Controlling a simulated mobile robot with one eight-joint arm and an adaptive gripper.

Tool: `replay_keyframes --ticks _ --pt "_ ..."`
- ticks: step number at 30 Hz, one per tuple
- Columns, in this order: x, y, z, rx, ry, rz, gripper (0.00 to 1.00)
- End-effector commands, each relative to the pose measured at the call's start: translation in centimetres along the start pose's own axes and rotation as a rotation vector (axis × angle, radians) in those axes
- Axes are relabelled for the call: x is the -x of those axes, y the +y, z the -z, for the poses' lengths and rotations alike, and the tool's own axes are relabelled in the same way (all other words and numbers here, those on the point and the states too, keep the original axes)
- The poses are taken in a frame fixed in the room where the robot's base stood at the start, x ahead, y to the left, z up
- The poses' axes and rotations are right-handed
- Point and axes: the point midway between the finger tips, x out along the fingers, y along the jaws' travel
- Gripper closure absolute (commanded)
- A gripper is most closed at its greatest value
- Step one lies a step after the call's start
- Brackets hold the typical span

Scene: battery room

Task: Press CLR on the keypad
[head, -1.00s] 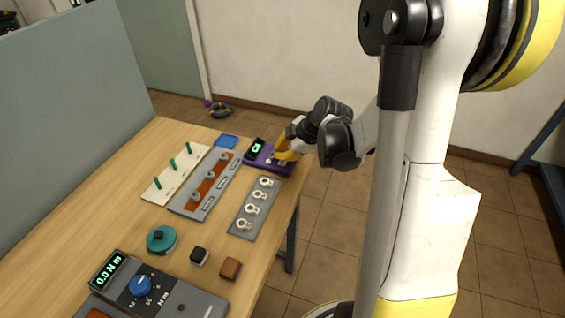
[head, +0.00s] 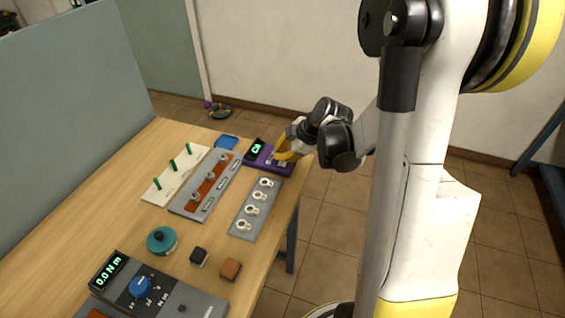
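The keypad is a purple device (head: 254,160) at the far right end of the wooden table, with a small dark screen (head: 257,147) showing green characters. Its keys are small and partly hidden by my gripper, so I cannot read CLR. My gripper (head: 283,156), with yellow on its fingers, is right over the right part of the keypad, very close to the keys. I cannot tell whether it touches one. Its fingertips are too small to show whether they are open or shut.
A grey plate with white rings (head: 245,224) lies in front of the keypad. A panel with an orange strip (head: 221,178), a board with green pegs (head: 160,195) and a blue tray (head: 226,142) lie left. A torque meter (head: 150,290) is nearest. The table's right edge is close.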

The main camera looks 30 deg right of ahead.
Motion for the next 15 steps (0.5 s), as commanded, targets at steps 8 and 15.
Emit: replay_keyframes --ticks 8,15 --pt "-0.72 -0.39 -0.39 0.000 0.000 0.000 1.00" --pt "-0.67 -0.36 -0.36 0.000 0.000 0.000 1.00"
